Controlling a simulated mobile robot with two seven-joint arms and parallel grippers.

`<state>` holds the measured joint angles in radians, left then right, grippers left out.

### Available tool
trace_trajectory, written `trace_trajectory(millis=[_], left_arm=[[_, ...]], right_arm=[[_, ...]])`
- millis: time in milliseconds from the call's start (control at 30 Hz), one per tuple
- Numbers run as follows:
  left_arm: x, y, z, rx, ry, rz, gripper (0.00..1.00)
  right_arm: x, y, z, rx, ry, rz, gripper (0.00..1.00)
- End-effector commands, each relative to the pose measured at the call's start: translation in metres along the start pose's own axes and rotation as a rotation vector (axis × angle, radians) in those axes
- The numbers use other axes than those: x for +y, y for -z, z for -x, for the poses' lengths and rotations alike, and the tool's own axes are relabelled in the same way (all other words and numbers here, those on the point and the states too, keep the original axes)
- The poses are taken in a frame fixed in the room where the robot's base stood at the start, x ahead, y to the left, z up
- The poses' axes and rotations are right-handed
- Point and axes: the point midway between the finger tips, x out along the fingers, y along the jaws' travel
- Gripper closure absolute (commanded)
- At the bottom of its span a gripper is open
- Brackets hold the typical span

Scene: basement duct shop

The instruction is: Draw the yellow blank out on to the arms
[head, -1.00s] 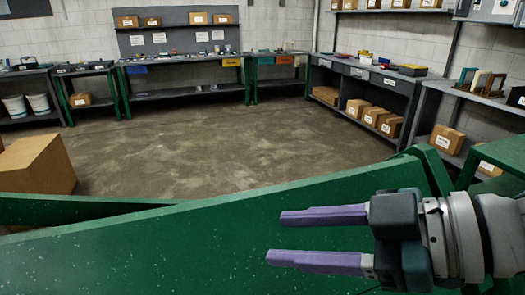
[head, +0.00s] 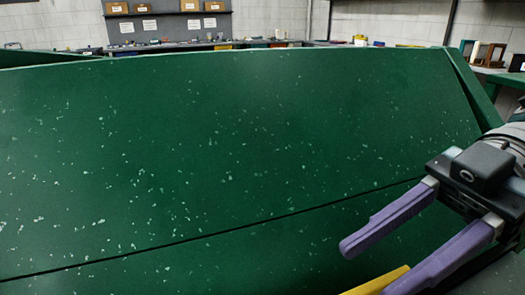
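A narrow strip of yellow (head: 376,283), perhaps an edge of the yellow blank, shows at the bottom of the head view. The rest of it is cut off by the frame. My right gripper (head: 372,270) comes in from the right with its two purple fingers spread apart. The yellow strip appears in the gap between the fingers, close to the lower one. A clear space separates it from the upper finger, and I cannot tell whether it touches the lower one. My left gripper is not in view. No arms that could take the blank can be made out.
A large speckled green panel (head: 220,150) fills most of the view, with a dark seam across its lower part. It hides the floor. Benches and shelves with cardboard boxes (head: 142,8) stand along the far wall. A green bench (head: 508,77) is at right.

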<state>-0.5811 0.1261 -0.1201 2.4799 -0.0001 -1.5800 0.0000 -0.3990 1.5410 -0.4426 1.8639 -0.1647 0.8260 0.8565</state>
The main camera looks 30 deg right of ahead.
Motion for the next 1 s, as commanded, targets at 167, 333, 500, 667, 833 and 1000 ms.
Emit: trace_trajectory(millis=[167,333,500,667,833,1000], left_arm=[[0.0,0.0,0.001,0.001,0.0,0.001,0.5],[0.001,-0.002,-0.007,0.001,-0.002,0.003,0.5],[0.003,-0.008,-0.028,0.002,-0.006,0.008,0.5],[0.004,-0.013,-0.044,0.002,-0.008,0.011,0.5],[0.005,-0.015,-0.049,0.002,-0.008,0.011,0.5],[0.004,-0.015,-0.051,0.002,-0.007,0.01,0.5]], right_arm=[[0.0,0.001,0.0,0.001,-0.001,0.001,0.53],[0.0,-0.002,-0.009,0.003,0.0,0.001,0.53],[0.0,-0.005,-0.036,0.007,-0.001,0.006,0.53],[0.001,-0.003,-0.064,0.007,-0.001,0.008,0.53],[0.001,0.001,-0.085,0.006,-0.003,0.006,0.53],[0.001,0.001,-0.097,0.003,-0.003,0.004,0.53]])
